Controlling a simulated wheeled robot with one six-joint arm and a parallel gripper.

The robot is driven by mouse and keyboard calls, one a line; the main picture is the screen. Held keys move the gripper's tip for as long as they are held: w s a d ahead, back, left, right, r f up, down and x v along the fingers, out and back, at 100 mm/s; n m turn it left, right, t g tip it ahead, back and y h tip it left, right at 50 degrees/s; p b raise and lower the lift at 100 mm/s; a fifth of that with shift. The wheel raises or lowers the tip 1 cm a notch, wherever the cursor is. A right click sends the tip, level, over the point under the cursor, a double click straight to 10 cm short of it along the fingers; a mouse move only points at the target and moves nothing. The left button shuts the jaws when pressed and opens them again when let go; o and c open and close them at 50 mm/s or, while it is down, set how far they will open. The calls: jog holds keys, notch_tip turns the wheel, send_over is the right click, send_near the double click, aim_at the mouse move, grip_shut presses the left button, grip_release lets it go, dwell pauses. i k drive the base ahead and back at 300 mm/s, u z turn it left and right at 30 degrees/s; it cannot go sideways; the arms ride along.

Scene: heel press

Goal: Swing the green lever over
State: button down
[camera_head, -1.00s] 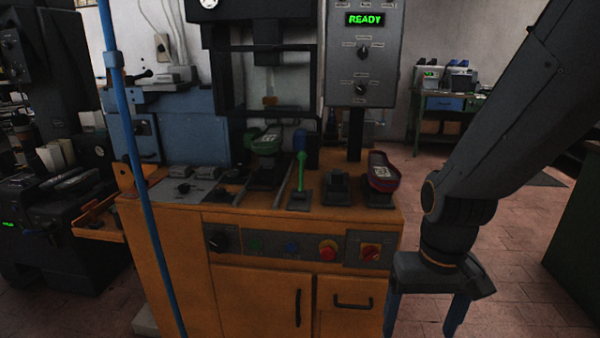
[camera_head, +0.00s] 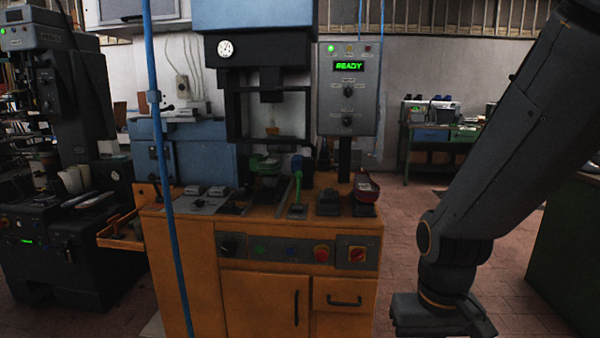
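The green lever (camera_head: 298,187) stands close to upright on a small grey plate on top of the orange press cabinet (camera_head: 256,302). My gripper (camera_head: 441,316) is at the lower right, in front of and to the right of the cabinet, well apart from the lever. Only its body shows; the fingers are below the picture edge, so their opening is hidden.
A green part (camera_head: 265,162) sits in the press, and a red shoe-like part (camera_head: 366,187) lies right of a black block (camera_head: 329,202). A control box (camera_head: 347,90) reads READY. A blue pole (camera_head: 163,150) crosses the left. Floor is free right of the cabinet.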

aim_at(299, 174)
jog(key=u, duration=0.35)
jog(key=i, duration=1.3)
jog(key=u, duration=0.1)
